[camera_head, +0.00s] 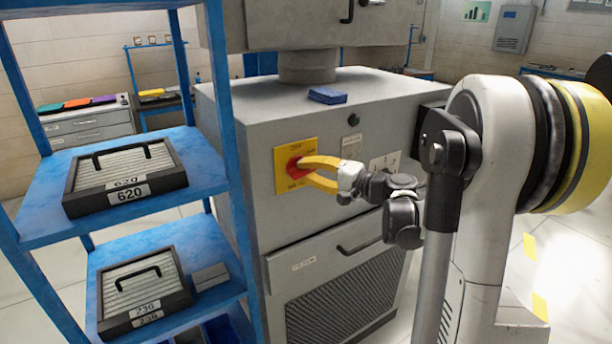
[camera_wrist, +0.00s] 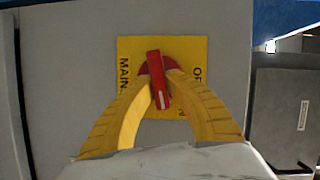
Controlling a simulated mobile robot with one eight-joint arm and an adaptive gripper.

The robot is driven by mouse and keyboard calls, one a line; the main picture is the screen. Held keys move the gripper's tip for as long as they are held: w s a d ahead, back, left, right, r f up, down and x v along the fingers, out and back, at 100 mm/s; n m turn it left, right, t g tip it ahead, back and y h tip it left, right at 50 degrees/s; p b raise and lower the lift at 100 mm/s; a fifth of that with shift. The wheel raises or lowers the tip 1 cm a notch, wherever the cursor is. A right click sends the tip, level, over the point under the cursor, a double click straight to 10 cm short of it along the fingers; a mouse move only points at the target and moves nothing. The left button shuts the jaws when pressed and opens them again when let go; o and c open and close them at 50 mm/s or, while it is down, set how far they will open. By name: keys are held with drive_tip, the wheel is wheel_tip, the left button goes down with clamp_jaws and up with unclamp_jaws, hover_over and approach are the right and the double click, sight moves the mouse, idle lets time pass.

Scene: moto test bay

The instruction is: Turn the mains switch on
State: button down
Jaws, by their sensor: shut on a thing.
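The mains switch (camera_head: 293,168) is a red rotary handle on a yellow plate (camera_head: 283,153) on the grey cabinet front. In the wrist view the red handle (camera_wrist: 160,90) runs nearly vertical in the picture, slightly tilted, with a pale mark near its lower end. The yellow plate (camera_wrist: 128,48) shows partly hidden lettering: "MAIN" at left, "OF" at right. My gripper (camera_head: 304,169) has yellow fingers at the switch. In the wrist view my gripper (camera_wrist: 157,77) is shut on the red handle, one fingertip on each side. The fingers hide part of the plate.
A blue shelf rack (camera_head: 226,130) stands left of the cabinet (camera_head: 375,105), carrying dark cases labelled 620 (camera_head: 125,180) and 230 (camera_head: 142,290). A small blue object (camera_head: 327,95) lies on the cabinet top. A door handle (camera_head: 358,246) sits below the switch.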

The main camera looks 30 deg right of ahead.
drive_tip(key=shift+f+m+t+b, duration=0.1)
drive_tip(key=shift+m+t+b, duration=0.2)
drive_tip(key=shift+m+b, duration=0.45)
drive_tip(key=shift+m, duration=0.25)
drive_tip(key=c, duration=1.4)
unclamp_jaws()
drive_tip(key=v, duration=1.2)
drive_tip(key=shift+d+f, duration=0.15)
drive_tip(key=shift+w, duration=0.1)
